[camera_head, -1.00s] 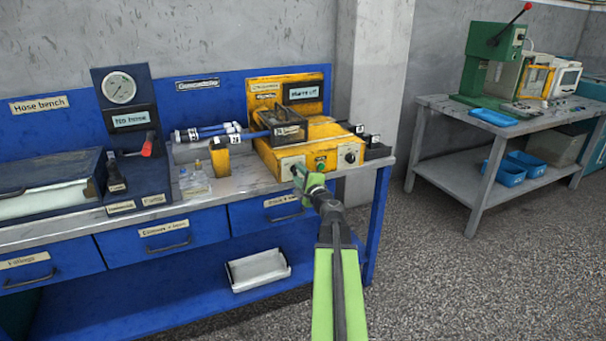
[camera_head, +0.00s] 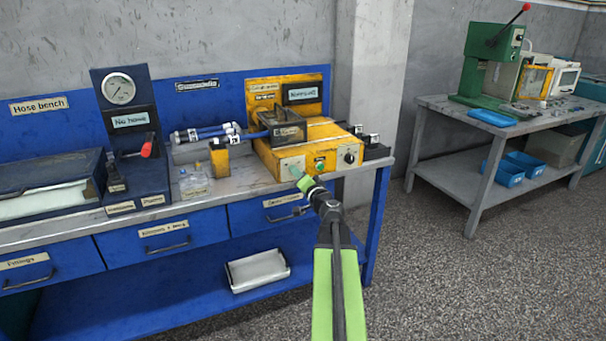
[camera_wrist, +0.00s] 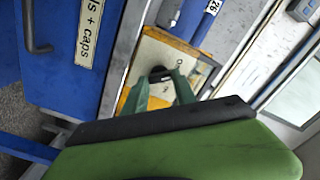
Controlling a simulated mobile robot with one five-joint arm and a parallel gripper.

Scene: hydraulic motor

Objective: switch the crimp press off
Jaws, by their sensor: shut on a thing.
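The crimp press is the yellow machine (camera_head: 325,132) at the right end of the blue bench. Its front panel has a black knob at the right (camera_head: 349,157), a green button (camera_head: 320,166) in the middle and a left knob hidden behind my fingers. A small screen (camera_head: 302,93) on its back plate shows text that seems to end in "off". My gripper (camera_head: 301,179) is at the left part of the panel. In the wrist view its green fingers (camera_wrist: 160,84) are closed on the sides of a black knob (camera_wrist: 159,72) on the pale panel.
Labelled drawers (camera_head: 168,237) are below. A grey table (camera_head: 440,104) with a green press is further right, across open floor.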

